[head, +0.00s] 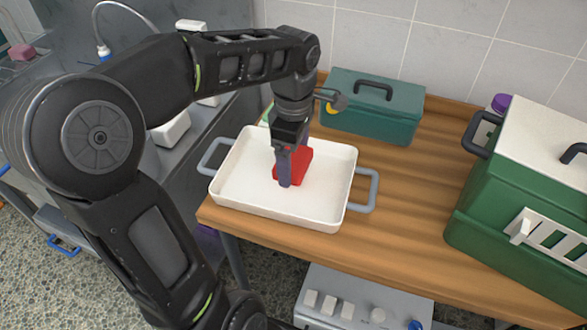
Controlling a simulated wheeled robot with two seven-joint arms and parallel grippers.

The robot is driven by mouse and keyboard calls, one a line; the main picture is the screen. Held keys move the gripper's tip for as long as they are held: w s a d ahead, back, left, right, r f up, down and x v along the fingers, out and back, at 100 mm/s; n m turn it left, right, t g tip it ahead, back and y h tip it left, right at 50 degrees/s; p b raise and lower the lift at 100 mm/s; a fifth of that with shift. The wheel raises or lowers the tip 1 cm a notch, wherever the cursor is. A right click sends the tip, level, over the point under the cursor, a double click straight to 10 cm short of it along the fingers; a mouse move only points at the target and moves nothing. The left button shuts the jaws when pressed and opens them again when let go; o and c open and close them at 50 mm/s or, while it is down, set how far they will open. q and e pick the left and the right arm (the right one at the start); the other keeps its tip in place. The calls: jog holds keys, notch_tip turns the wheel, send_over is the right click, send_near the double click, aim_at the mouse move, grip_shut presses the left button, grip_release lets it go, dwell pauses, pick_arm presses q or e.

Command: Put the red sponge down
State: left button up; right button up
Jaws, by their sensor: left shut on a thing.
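A red sponge (299,163) is in my left gripper (285,178), over the floor of a white tray (237,190) with grey side handles. The gripper points down, and its fingers hide part of the sponge. The gripper is shut on the sponge. I cannot tell whether the sponge touches the tray floor or hangs just above it. The rest of the tray that shows is empty. My right gripper is not in view.
The tray stands on a wooden table (405,215) near its left end. A teal box (372,108) stands behind it. A green and white pet carrier (520,205) stands at the right. Bare wood lies between tray and carrier. A metal counter is at the left.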

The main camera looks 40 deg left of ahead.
aim_at(293, 171)
pick_arm(q)
jog(key=shift+f, duration=1.85)
jog(key=shift+f, duration=0.1)
jog(key=o, duration=1)
jog(key=shift+f, duration=0.1)
jog(key=shift+c, duration=0.2)
jog(key=o, duration=0.4)
jog(key=shift+r, duration=0.2)
